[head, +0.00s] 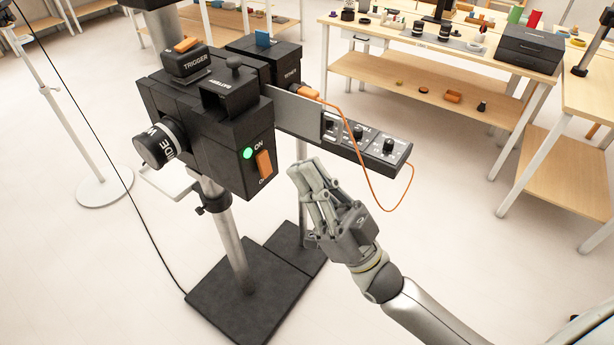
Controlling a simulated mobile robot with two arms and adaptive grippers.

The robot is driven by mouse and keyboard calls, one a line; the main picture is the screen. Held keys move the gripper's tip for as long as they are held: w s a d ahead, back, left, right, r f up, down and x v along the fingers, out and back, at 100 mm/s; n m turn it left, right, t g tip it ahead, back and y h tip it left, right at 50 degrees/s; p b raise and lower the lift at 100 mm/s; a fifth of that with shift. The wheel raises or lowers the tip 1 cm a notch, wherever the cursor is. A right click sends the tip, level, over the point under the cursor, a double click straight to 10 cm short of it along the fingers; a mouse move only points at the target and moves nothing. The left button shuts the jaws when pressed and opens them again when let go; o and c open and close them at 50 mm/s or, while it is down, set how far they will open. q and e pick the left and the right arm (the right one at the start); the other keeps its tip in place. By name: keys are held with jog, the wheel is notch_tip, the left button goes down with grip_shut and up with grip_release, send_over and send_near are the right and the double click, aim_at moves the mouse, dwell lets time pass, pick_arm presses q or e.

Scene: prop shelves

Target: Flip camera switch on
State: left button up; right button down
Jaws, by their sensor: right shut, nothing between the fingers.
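The black box-shaped camera (205,125) stands on a metal post in the middle of the head view. An orange rocker switch (264,163) is on its front right face, between an ON label above and another label below. A round green light (247,153) beside the switch glows. My right gripper (309,175) is shut and empty. Its fingertips are just right of the switch, with a visible gap between them and the camera. The exact tilt of the switch is hard to tell. My left gripper is not in view.
A side arm with a knob panel (388,147) extends right from the camera, with an orange cable (372,185) looping below it. A black base plate (240,300) lies on the floor. Wooden tables with props, including a black case (530,45), stand behind. The floor between is clear.

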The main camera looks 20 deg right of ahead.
pick_arm(q)
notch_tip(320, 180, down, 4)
jog(key=b, duration=0.3)
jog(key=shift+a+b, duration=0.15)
jog(key=shift+b, duration=0.15)
pick_arm(e)
jog(key=s+d+r+v, duration=0.1)
jog(key=v, duration=0.8)
jog(key=shift+f, duration=0.1)
